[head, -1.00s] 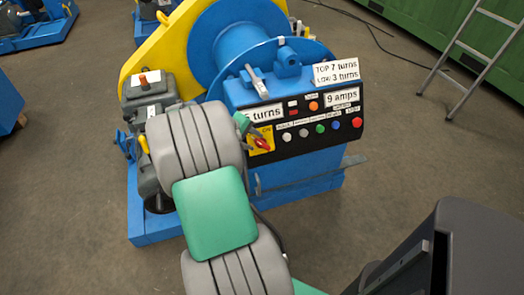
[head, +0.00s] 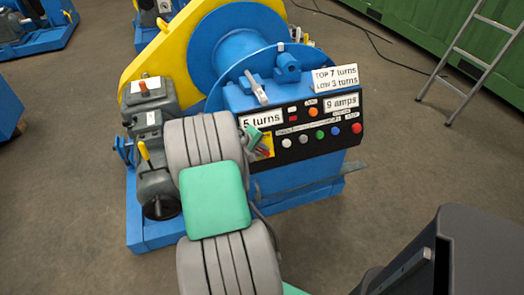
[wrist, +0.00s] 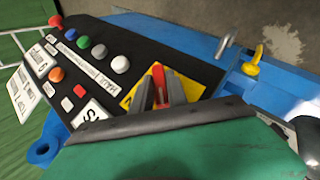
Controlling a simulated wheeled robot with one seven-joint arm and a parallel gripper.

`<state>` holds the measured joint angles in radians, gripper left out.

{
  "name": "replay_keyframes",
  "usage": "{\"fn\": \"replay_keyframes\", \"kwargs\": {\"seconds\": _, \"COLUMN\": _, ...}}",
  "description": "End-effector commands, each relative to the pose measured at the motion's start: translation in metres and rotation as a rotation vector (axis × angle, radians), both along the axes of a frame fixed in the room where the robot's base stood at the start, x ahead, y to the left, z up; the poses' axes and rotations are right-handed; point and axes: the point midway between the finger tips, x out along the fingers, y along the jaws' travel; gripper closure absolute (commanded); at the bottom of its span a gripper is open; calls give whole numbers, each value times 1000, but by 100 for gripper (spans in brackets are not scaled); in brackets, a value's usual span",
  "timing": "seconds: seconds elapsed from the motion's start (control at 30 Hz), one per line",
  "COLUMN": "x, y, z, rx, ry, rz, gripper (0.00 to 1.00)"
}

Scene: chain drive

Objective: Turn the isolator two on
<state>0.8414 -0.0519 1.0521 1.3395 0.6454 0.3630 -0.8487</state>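The isolator is a red handle (wrist: 158,74) on a yellow plate (wrist: 190,88) at the end of the black control panel. In the head view the yellow plate (head: 266,140) is at the panel's left end, with the red handle partly covered by my gripper (head: 262,146). In the wrist view my gripper (wrist: 160,88) has its two grey fingers on either side of the red handle. They look open around it, with small gaps; firm contact is not visible. The lower part of the handle and much of the plate are hidden.
The panel has white, green, blue and red buttons (head: 357,128) beside the isolator, and labels such as "5 turns" (head: 262,118). A grey gearbox with a yellow lever (head: 144,153) stands left of my arm. A ladder (head: 470,60) leans at the right. Floor in front is clear.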

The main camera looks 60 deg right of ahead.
Motion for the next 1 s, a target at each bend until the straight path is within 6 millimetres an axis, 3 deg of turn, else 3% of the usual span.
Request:
{"fn": "replay_keyframes", "kwargs": {"seconds": 0.2, "x": 0, "y": 0, "z": 0, "rx": 0, "ry": 0, "rz": 0, "gripper": 100}}
{"fn": "replay_keyframes", "kwargs": {"seconds": 1.0, "x": -1, "y": -2, "z": 3, "rx": 79, "ry": -81, "rz": -60, "gripper": 100}}
